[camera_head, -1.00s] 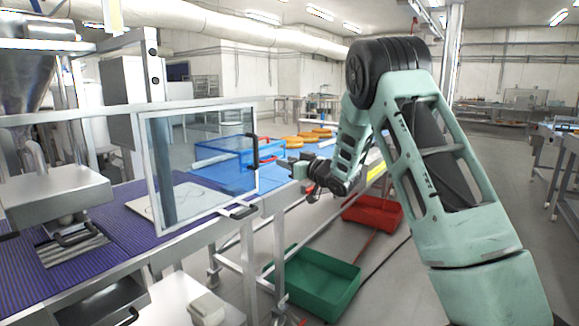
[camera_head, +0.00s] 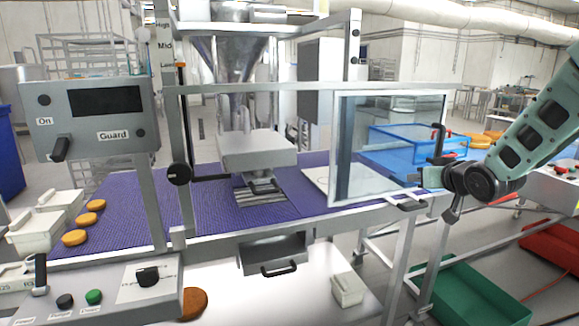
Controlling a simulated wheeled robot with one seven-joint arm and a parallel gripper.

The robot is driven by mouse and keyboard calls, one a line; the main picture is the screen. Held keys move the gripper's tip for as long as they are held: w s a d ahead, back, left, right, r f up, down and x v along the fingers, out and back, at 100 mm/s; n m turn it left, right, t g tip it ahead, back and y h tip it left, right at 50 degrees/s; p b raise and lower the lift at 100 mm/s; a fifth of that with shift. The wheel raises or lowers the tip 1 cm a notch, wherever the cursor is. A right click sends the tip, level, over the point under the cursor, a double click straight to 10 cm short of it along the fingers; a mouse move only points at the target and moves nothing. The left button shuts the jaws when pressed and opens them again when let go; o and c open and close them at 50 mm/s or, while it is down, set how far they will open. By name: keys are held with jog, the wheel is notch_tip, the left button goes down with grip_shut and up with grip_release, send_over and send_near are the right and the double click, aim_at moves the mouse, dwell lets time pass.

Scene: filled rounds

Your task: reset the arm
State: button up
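My arm comes in from the right edge, pale green with dark joints. My gripper (camera_head: 434,174) is at its end, by the right edge of a clear framed guard door (camera_head: 388,148). It is small and overlaps the lower part of the door's black handle (camera_head: 438,142) in the picture. I cannot tell whether it touches the handle, or whether its fingers are open or shut. I see nothing clearly held in it.
A filling machine with a steel hopper (camera_head: 230,55) stands over a purple belt (camera_head: 215,205). A control panel (camera_head: 90,118) is at left. A blue crate (camera_head: 405,150) lies behind the door. Green (camera_head: 465,292) and red (camera_head: 555,250) bins stand on the floor at right.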

jog(key=s+a+f+n+g+y, duration=0.1)
jog(key=s+a+f+g, duration=0.15)
jog(key=s+a, duration=0.65)
jog(key=s+a+f+n+g, duration=0.2)
jog(key=s+a+g, duration=0.2)
jog(key=s+a, duration=0.45)
jog(key=s+a+f+n+g+h, duration=0.1)
jog(key=s+g, duration=0.2)
jog(key=s, duration=0.9)
jog(key=s+a+f+n+g+h, duration=0.1)
jog(key=s+g, duration=0.3)
jog(key=s, duration=0.9)
jog(key=shift+s+a+f+n, duration=0.2)
jog(key=shift+a+f+n, duration=0.1)
jog(key=shift+n, duration=0.5)
